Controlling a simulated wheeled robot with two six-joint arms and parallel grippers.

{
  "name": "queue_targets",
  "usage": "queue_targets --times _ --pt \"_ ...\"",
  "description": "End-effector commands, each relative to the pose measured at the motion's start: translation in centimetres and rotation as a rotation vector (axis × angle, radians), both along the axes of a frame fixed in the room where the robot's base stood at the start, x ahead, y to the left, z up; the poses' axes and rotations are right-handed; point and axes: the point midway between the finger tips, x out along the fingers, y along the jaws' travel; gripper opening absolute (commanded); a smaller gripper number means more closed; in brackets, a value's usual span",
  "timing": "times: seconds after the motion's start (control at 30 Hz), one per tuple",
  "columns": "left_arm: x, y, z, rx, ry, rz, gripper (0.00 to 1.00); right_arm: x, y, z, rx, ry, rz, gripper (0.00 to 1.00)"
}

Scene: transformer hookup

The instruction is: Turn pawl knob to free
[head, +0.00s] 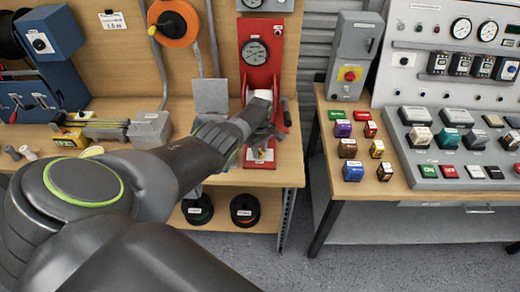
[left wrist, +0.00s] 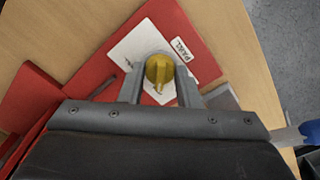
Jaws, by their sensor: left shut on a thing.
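The pawl knob (left wrist: 160,70) is a round yellow knob with a raised pointer bar. It sits on a white plate on a red base (left wrist: 190,35), beside a label reading PAWL (left wrist: 183,49). My left gripper (left wrist: 160,84) is over the knob, with one finger on each side of it. The fingers are closed around it. In the head view, my left gripper (head: 266,132) reaches down to the front of the red stand (head: 262,70), and my arm hides most of the knob. My right gripper is in neither view.
A gauge (head: 254,53) is on the red stand's upright. A grey plate (head: 210,96) stands left of the stand. Cable spools (head: 245,208) sit on the shelf below. To the right, past a gap, a second bench (head: 340,205) holds coloured blocks and a control panel.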

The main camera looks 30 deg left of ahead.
Motion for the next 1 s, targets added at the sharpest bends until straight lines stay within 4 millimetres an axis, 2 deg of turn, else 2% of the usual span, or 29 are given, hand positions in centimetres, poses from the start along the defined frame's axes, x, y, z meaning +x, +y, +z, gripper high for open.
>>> queue_targets --times 0.03,0.17,0.43,0.57,0.77,1.0 --pt "0.2 0.1 0.2 0.003 -0.006 0.0 0.34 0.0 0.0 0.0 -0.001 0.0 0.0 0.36" --pt "0.2 0.1 0.2 0.002 -0.005 0.0 0.51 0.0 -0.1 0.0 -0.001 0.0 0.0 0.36" --pt "0.1 0.0 0.1 0.001 -0.002 0.0 0.52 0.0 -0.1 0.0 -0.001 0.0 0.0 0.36" --pt "0.1 0.1 0.7 0.0 -0.003 -0.001 0.52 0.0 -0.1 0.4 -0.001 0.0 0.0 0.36" --pt "0.1 0.1 3.4 0.001 -0.004 -0.001 0.52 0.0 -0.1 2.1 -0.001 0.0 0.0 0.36" --pt "0.1 0.1 7.0 0.002 -0.006 -0.001 0.52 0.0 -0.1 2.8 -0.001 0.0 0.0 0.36"
